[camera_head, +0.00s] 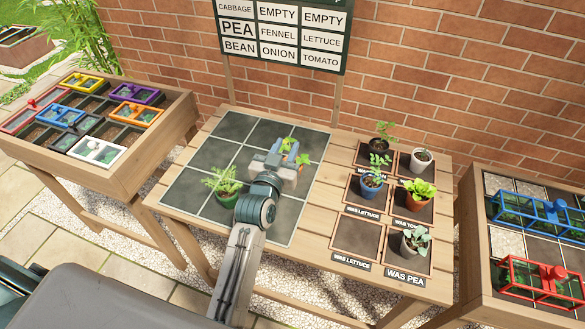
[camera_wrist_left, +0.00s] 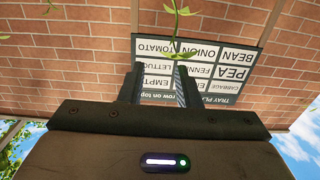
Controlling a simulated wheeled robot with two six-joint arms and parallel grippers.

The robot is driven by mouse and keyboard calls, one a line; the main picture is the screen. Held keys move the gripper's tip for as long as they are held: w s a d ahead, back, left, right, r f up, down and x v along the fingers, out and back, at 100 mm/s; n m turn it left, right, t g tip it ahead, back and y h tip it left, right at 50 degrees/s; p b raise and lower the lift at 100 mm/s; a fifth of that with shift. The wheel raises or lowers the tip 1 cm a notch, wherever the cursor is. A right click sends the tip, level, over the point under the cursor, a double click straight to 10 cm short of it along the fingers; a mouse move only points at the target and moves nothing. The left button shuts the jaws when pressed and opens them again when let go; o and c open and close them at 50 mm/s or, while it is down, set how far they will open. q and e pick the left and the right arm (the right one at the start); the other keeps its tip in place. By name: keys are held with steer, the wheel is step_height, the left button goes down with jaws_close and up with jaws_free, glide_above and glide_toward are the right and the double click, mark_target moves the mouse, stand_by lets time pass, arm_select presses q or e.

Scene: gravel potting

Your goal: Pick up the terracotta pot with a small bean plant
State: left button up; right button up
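My left gripper (camera_head: 283,153) is over the dark tiled mat (camera_head: 236,126) in the head view. In the left wrist view its two fingers (camera_wrist_left: 160,86) stand apart, with the board visible between them. A small leafy plant (camera_head: 303,159) shows at the fingertips, with more green leaves just above; the gripper hides what they grow from. In the wrist view a thin green stem (camera_wrist_left: 177,22) with leaves rises just beyond the fingertips. A terracotta pot with bright green leaves (camera_head: 418,194) stands in the rack at the right. My right gripper is not in view.
A green pot with feathery leaves (camera_head: 228,190) stands on the mat, left of my arm. A labelled board (camera_head: 284,30) stands behind.

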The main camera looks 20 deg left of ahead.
arm_select(q)
step_height(320, 180, down, 7)
steer(key=shift+f, duration=0.15)
steer(key=w+p, duration=0.1)
steer(key=w, duration=0.1)
steer(key=w+p, duration=0.1)
steer(key=w, duration=0.1)
steer(key=w+p, duration=0.1)
steer(key=w, duration=0.1)
steer(key=shift+w+r, duration=0.3)
steer(key=shift+r, duration=0.05)
steer(key=shift+w+f, duration=0.1)
steer(key=shift+w, duration=0.35)
jaws_close()
